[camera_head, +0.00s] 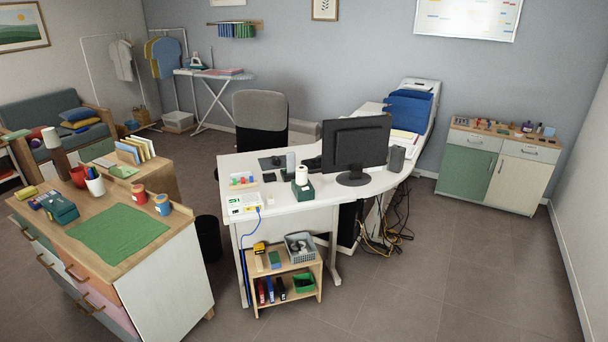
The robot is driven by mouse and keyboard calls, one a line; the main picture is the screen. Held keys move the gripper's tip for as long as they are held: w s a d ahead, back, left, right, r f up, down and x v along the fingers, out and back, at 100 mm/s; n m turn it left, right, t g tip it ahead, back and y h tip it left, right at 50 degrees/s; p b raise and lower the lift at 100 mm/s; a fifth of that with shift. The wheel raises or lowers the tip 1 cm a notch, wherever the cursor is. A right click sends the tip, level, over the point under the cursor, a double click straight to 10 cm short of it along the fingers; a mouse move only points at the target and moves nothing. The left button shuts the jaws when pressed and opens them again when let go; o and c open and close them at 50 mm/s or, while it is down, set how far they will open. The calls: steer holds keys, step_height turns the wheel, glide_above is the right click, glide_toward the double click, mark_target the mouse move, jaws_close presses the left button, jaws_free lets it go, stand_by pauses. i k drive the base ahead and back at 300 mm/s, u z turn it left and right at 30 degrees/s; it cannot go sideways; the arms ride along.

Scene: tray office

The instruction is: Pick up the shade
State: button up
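No item is plainly a shade. A small white, rounded piece (50,137) at the left, above a brown upright shape, may be a lamp shade, but it is too small to be sure. It shows behind the wooden-topped cabinet (160,255), near the sofa, and I cannot tell what it rests on. My gripper is not in view.
A green mat (119,234), cups and jars cover much of the cabinet top. A white desk (300,207) with a monitor (357,142) fills the middle. A low shelf (286,279) stands before it, and cables (385,235) lie beneath. The floor at right (470,270) is clear.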

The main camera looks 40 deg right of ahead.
mark_target(301, 171)
steer(key=i, duration=0.9)
steer(key=u, duration=0.05)
